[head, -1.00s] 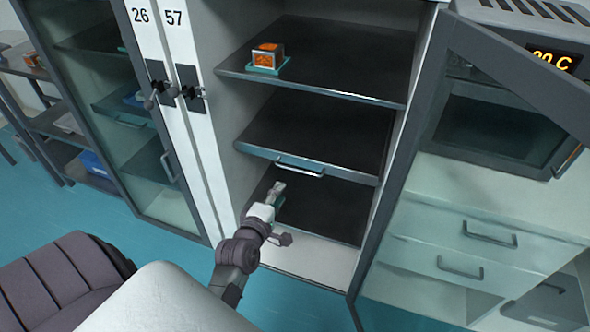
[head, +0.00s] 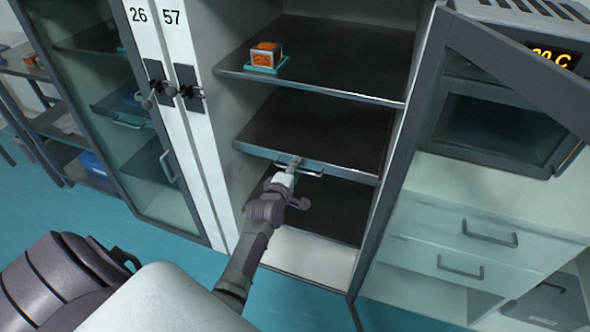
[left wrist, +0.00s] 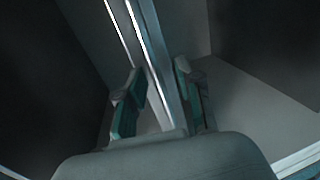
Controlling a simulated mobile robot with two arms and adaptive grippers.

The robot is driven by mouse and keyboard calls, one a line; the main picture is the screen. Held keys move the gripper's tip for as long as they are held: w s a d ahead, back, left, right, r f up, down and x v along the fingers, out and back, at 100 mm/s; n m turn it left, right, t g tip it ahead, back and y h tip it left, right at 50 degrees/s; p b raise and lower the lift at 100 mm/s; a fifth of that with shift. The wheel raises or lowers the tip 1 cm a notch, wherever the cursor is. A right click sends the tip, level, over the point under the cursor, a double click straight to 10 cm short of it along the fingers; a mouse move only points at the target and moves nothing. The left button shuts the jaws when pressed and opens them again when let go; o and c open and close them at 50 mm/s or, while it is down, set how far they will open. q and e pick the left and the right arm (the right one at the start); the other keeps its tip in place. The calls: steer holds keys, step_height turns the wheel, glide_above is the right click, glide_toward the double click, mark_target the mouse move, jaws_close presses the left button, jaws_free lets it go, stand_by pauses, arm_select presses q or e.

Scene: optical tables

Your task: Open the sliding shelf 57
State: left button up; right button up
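The cabinet marked 57 (head: 172,18) stands with its glass door open to the right. Its sliding shelf (head: 318,128) is the middle dark board, with a metal front edge and a bar handle (head: 312,172); it sits inside the cabinet. My left gripper (head: 294,163) is at the left part of this handle and covers some of it. In the left wrist view my left gripper (left wrist: 160,88) has its two fingers apart, with the pale shelf edge (left wrist: 150,45) running between them. Contact with the handle cannot be told. My right gripper is not in view.
An orange cube-shaped item (head: 265,54) sits on a teal base on the upper shelf (head: 340,55). The open glass door (head: 400,150) bounds the right side. Cabinet 26 (head: 138,15) is at the left. A drawer unit (head: 465,245) stands at the right.

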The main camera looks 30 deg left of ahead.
arm_select(q)
steer(key=shift+c, duration=0.7)
jaws_close()
steer(key=shift+s, duration=0.15)
